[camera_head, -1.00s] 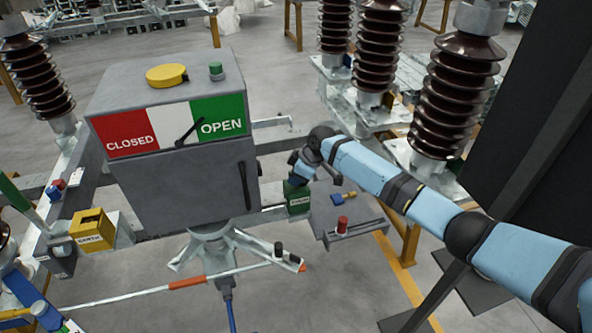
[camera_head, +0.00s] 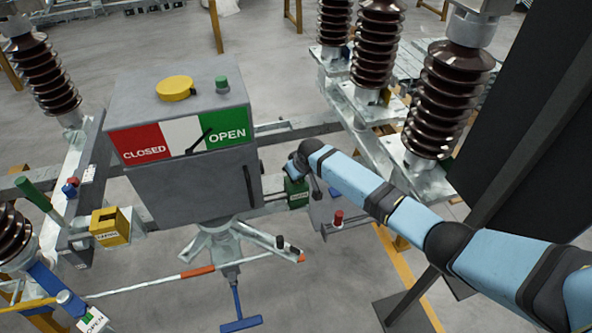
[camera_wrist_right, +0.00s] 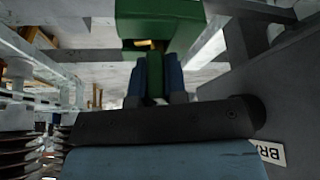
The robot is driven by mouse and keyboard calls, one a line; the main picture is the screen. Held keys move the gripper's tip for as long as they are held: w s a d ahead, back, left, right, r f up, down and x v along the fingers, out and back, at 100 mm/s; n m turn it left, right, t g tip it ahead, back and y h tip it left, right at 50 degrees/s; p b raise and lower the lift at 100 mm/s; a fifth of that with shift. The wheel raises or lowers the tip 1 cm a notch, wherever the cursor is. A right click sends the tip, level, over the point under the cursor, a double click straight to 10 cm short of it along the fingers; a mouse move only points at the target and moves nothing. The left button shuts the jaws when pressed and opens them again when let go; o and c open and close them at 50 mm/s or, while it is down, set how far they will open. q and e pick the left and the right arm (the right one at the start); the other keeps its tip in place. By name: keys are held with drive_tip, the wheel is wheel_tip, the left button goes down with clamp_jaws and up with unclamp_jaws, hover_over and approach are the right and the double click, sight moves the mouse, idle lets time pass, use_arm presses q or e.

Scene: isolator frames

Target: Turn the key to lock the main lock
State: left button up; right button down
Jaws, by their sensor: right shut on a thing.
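The main lock is a small green box (camera_head: 297,193) beside the lower right edge of the grey cabinet (camera_head: 192,185). It fills the top middle of the right wrist view (camera_wrist_right: 160,22), with a brass-coloured bit on its near face. My right gripper (camera_head: 293,172) is at this box. In the right wrist view its two blue fingers (camera_wrist_right: 154,78) are shut on a green key (camera_wrist_right: 154,72) that points at the lock. I cannot tell how far the key is inserted. My left gripper is not in view.
The cabinet front carries a CLOSED/OPEN plate with a black pointer (camera_head: 200,140) by OPEN. A yellow EARTH box (camera_head: 110,227) is at the left. A red knob (camera_head: 338,217) stands on a shelf under my right arm. Brown insulators (camera_head: 450,100) stand behind my arm.

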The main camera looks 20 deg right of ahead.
drive_tip(key=m+h, duration=0.1)
drive_tip(key=m, duration=0.1)
drive_tip(key=shift+m, duration=0.4)
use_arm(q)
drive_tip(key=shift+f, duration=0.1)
use_arm(e)
drive_tip(key=m+h, duration=0.2)
drive_tip(key=m, duration=0.2)
drive_tip(key=c, duration=0.8)
unclamp_jaws()
drive_tip(key=shift+c, duration=0.2)
drive_tip(key=o, duration=0.6)
drive_tip(key=shift+c, duration=0.2)
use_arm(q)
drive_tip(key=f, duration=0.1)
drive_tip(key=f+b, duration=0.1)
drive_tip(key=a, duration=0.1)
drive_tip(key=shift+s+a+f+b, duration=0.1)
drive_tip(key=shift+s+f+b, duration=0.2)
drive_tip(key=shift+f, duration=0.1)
use_arm(e)
drive_tip(key=v, duration=1.3)
drive_tip(key=shift+s+r, duration=0.25)
drive_tip(key=shift+r, duration=0.05)
